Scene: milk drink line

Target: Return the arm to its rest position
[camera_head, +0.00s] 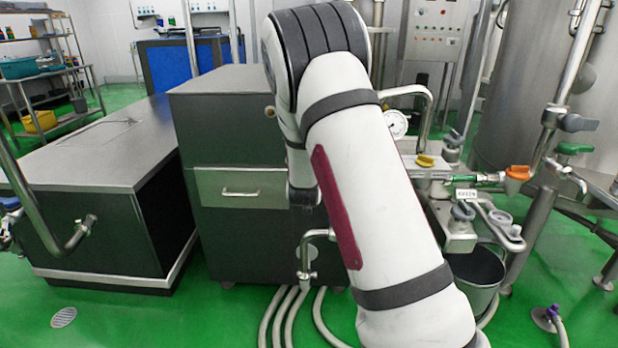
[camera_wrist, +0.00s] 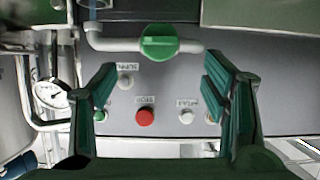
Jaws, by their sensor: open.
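My arm (camera_head: 365,170) rises large across the middle of the head view and bends over at its top. My gripper is hidden in that view. In the wrist view my gripper (camera_wrist: 160,66) is open, with its two dark green fingers apart and nothing between them. A grey control panel (camera_wrist: 165,90) shows beyond the fingers, with its labels upside down. It bears a red stop button (camera_wrist: 145,117) and several smaller buttons. A green valve handle (camera_wrist: 160,42) sits on a pipe at the top between the fingers. I cannot tell how far the fingers are from the panel.
A dark cabinet (camera_head: 225,125) with a drawer stands behind my arm, beside a low grey-topped bench (camera_head: 90,150). Pipes, an orange valve handle (camera_head: 518,172) and a bucket (camera_head: 475,278) are at right. Hoses (camera_head: 292,315) lie on the green floor. Open floor shows at lower left.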

